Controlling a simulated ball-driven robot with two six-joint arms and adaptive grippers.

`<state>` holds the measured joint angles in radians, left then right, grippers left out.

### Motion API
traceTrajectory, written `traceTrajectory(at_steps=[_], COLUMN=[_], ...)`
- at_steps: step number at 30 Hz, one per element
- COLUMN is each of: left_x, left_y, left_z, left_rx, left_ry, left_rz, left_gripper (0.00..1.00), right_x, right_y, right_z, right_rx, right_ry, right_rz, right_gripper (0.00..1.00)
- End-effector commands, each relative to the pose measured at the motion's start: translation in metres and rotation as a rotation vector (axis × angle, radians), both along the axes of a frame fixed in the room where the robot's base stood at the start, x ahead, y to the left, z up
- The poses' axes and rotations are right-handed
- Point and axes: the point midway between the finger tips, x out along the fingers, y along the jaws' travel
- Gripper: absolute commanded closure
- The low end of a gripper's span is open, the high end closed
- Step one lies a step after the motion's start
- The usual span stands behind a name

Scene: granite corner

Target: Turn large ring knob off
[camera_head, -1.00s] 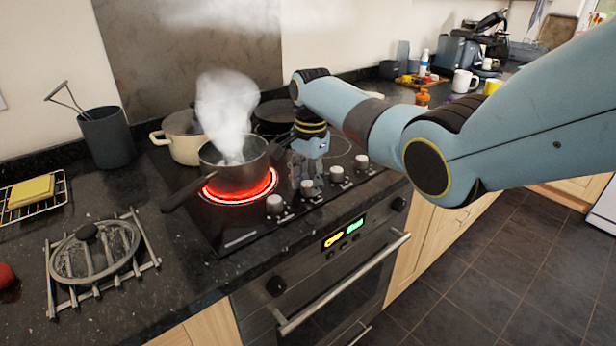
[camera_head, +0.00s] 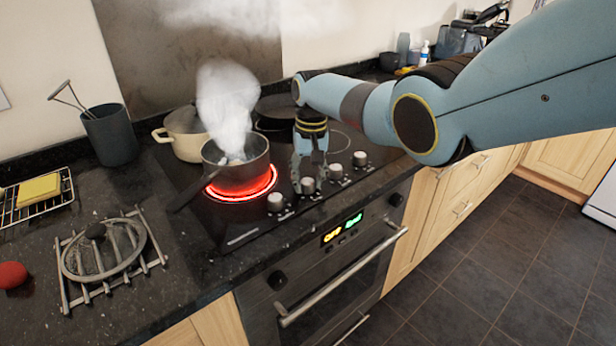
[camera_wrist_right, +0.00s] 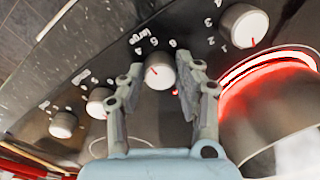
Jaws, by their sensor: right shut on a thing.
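A row of several pale round knobs runs along the front of the black hob. The large ring knob (camera_wrist_right: 160,71) has "large" printed beside it and a red pointer mark; in the head view it is the second knob from the left (camera_head: 308,186). My right gripper (camera_wrist_right: 160,82) is shut on this knob, one finger on each side. In the head view the right gripper (camera_head: 308,172) points down at it. The large ring (camera_head: 242,191) glows red under a steaming dark saucepan (camera_head: 237,176). My left gripper is not in view.
A cream pot (camera_head: 183,138) and a dark pan (camera_head: 275,112) stand at the back of the hob. The saucepan's handle (camera_head: 187,196) juts out front left. Neighbouring knobs (camera_head: 275,202) sit close on both sides. A glass lid (camera_head: 103,250) lies on a rack at left.

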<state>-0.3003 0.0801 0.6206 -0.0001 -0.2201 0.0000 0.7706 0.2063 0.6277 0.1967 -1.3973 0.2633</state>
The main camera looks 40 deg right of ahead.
Motion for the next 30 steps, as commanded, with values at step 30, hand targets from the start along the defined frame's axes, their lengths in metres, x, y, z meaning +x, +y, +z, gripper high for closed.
traceTrajectory(at_steps=[30], left_x=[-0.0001], left_y=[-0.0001], left_z=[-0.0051], left_rx=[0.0], left_ry=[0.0], left_rz=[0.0], left_gripper=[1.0], right_x=[0.0027], right_y=[0.0005], right_z=[0.0008], right_rx=[-0.001], right_ry=[-0.004], right_rz=[0.965], right_gripper=[0.99])
